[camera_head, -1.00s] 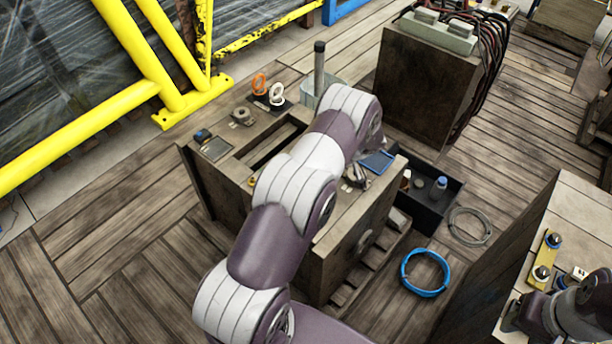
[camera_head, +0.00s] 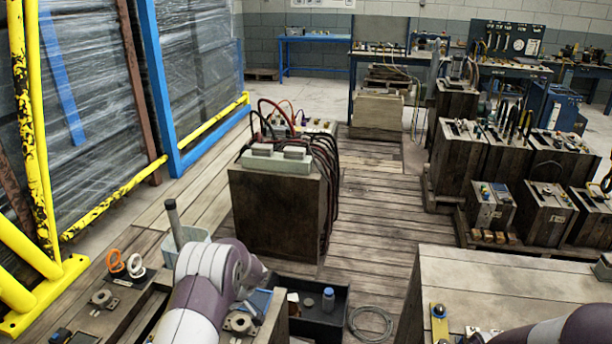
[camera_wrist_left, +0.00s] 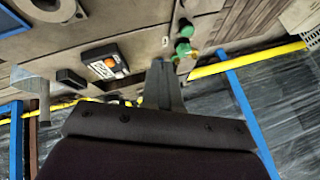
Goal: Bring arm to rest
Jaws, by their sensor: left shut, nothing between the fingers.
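My left arm (camera_head: 205,285), with white and purple links, reaches over the wooden mould block at the lower left of the head view. Its gripper is hidden there behind the arm. In the left wrist view my left gripper (camera_wrist_left: 165,85) has its fingers together and empty, pointing towards a pale wooden surface (camera_wrist_left: 140,20). A dark box with a white label and an orange knob (camera_wrist_left: 108,62) and some green knobs (camera_wrist_left: 183,45) lie near the fingertips. My right arm (camera_head: 565,330) shows only as a purple link at the lower right; its gripper is not seen.
A dark block with hoses (camera_head: 275,210) stands beyond the left arm. A black tray (camera_head: 312,315) with a blue-capped bottle sits right of that arm. A yellow frame (camera_head: 40,275) stands at left. Plank floor (camera_head: 370,220) is clear between the block rows.

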